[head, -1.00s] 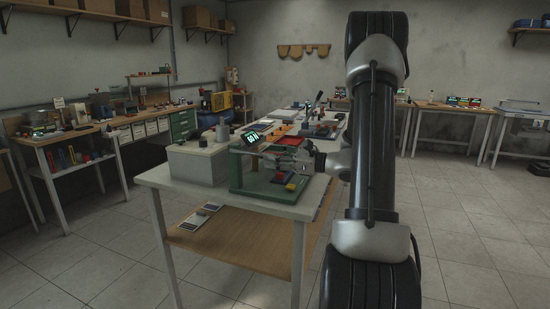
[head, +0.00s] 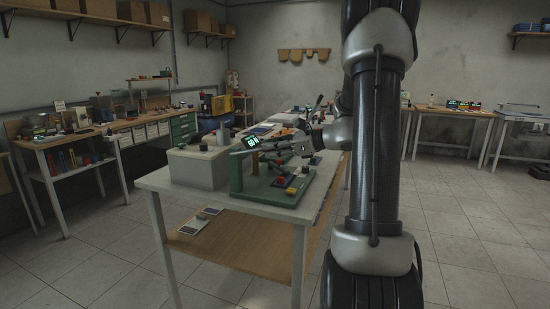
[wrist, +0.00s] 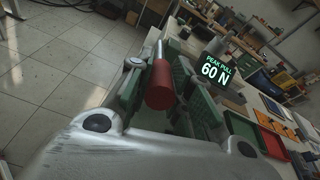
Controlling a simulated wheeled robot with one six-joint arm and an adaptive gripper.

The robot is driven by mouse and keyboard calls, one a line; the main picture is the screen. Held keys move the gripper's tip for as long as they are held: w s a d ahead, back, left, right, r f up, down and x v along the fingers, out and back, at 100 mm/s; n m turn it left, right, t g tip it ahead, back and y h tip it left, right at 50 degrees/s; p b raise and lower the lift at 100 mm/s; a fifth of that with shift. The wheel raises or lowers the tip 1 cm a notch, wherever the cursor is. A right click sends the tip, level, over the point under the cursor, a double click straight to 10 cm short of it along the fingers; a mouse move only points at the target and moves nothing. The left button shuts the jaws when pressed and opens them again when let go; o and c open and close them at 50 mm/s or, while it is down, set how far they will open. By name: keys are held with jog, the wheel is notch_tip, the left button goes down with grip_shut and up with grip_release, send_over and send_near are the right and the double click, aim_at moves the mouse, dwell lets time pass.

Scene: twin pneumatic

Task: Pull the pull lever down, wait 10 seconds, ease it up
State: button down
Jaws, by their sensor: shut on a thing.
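The pull lever shows in the wrist view as a red cylindrical grip (wrist: 160,88) on a pale metal rod. My gripper (wrist: 155,80) is shut on the red grip, with one green-padded finger on each side. In the head view my gripper (head: 276,149) is above the green base (head: 268,200) of the lever rig, near the table's front end. The lever itself is too small and too covered to make out there. The rig's display (wrist: 217,70) reads "PEAK PULL 60 N"; it also shows in the head view (head: 251,142).
A pale box (head: 196,166) stands left of the rig on the white table (head: 240,205). Red and yellow knobs sit at the base's right end. The floor to the right is clear.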

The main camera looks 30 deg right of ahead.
jog(key=w+a+r+g+h, duration=0.1)
jog(key=r+g, duration=0.1)
jog(key=r, duration=0.1)
jog(key=w+a+r+g+h, duration=0.1)
jog(key=w+r+g+h, duration=0.1)
jog(key=r, duration=0.1)
jog(key=w+a+r+g+h, duration=0.1)
jog(key=r, duration=0.2)
jog(key=shift+w+a+g+h, duration=0.3)
jog(key=shift+w+a+g, duration=0.05)
jog(key=shift+g, duration=0.05)
jog(key=shift+w+a+r+g+h, duration=0.4)
jog(key=shift+w+a+r+g, duration=0.1)
jog(key=shift+w+g, duration=0.1)
jog(key=c, duration=1.3)
grip_release()
jog(key=shift+c, duration=0.2)
jog(key=shift+o, duration=0.3)
jog(key=shift+s+d+r, duration=0.1)
jog(key=shift+d+r, duration=0.1)
jog(key=shift+r, duration=0.05)
jog(key=v, duration=1.1)
jog(key=shift+s+r, duration=0.15)
jog(key=shift+s, duration=0.05)
